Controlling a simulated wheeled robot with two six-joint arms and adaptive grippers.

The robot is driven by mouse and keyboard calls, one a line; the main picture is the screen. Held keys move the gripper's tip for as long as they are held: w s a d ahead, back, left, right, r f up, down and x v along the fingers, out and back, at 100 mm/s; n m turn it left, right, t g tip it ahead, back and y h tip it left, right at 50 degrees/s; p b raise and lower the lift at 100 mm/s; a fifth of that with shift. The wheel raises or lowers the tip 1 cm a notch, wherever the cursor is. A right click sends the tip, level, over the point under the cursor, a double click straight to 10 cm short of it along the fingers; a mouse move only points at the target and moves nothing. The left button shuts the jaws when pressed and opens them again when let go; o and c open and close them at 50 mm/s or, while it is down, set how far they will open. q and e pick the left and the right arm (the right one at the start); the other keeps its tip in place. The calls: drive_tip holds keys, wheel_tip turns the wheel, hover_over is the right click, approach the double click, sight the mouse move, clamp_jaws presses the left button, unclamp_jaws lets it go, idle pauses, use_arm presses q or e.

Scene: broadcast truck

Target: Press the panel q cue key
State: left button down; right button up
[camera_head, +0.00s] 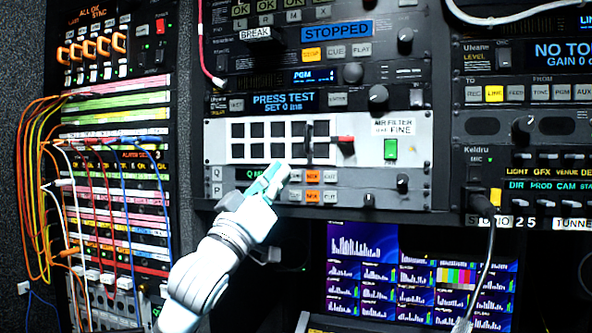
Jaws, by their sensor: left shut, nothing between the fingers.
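The panel with rows marked Q and P (350,190) sits below the white vent plate in the middle rack. Row Q has a dark display with green text, partly hidden by my left gripper, and small keys to its right. One Q key is orange (312,175), with a pale key (329,175) to its right. The key labels are too small to read surely, so I cannot tell which is cue. My left gripper (277,172) is shut and empty, in front of the Q display, just left of the keys. Contact cannot be told. My right gripper is out of view.
Above is the white plate (420,150) with dark square openings, a red-tipped handle and a green switch (391,149). A patch bay (115,200) with coloured cables stands left. Below are lit monitors (365,265). A cable hangs from the right rack (490,240).

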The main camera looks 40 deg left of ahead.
sight(296, 176)
use_arm(q)
drive_tip(key=w, duration=0.1)
drive_tip(key=w+a+p, duration=0.1)
drive_tip(key=w, duration=0.1)
drive_tip(key=shift+w, duration=0.15)
idle(0.4)
drive_tip(key=shift+a+p, duration=0.1)
drive_tip(key=shift+p, duration=0.2)
idle(0.7)
drive_tip(key=shift+w+a, duration=0.1)
drive_tip(key=shift+w, duration=0.2)
